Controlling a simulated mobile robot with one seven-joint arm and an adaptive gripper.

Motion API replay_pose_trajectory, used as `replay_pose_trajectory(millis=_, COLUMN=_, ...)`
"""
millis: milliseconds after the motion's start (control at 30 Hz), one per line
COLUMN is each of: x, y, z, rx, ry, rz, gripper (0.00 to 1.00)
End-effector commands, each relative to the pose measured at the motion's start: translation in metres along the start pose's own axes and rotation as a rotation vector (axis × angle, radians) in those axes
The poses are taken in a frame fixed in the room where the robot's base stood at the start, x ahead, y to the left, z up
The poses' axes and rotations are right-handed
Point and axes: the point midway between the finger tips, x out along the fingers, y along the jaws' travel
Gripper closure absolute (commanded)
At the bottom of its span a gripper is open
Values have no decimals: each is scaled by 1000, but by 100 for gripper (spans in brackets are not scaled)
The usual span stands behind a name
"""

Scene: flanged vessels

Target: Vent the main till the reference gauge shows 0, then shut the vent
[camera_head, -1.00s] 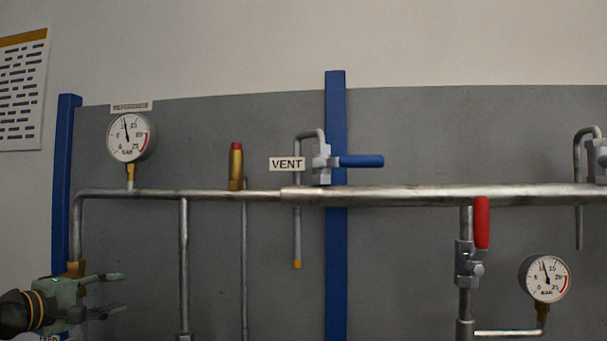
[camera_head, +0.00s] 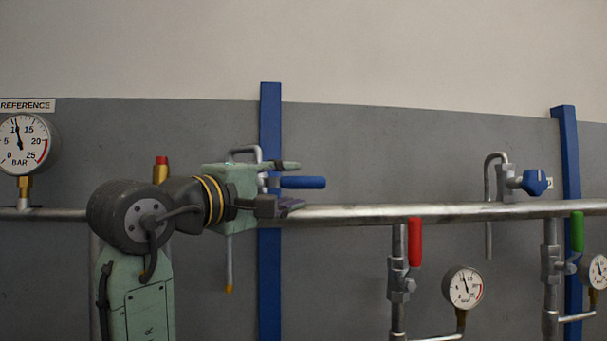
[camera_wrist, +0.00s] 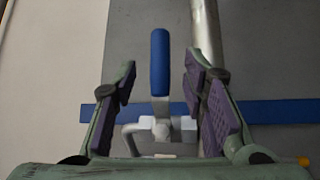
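The reference gauge (camera_head: 22,143) is at the far left of the head view, its needle near 10 on a 0 to 25 bar dial. The vent valve has a blue lever (camera_head: 303,182) that points right, along the main pipe (camera_head: 430,212). The vent's bent tube (camera_head: 229,262) hangs down with a yellow tip. My gripper (camera_head: 290,185) is at the vent valve, partly covering it; the VENT label is hidden. In the wrist view my open gripper (camera_wrist: 161,92) has the blue lever (camera_wrist: 159,62) between its spread fingers, with gaps on both sides.
A red lever (camera_head: 415,242) and a small gauge (camera_head: 463,288) are on a branch below the main. A second bent tube with a blue knob (camera_head: 535,182) stands to the right, near a green lever (camera_head: 577,231). Blue posts (camera_head: 270,120) back the pipes.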

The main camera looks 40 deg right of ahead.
Motion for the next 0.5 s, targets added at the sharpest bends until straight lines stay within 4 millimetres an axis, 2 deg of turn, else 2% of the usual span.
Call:
replay_pose_trajectory(millis=33, x=11, y=3, z=0, rx=-1, ry=-1, rz=-3, gripper=61)
replay_pose_trajectory(millis=200, x=38, y=2, z=-1, rx=-2, ry=0, rz=-2, gripper=61)
replay_pose_trajectory(millis=333, x=49, y=1, z=-1, rx=0, ry=0, rz=0, gripper=61)
replay_pose_trajectory(millis=500, x=54, y=0, z=-1, rx=1, ry=1, rz=-1, gripper=61)
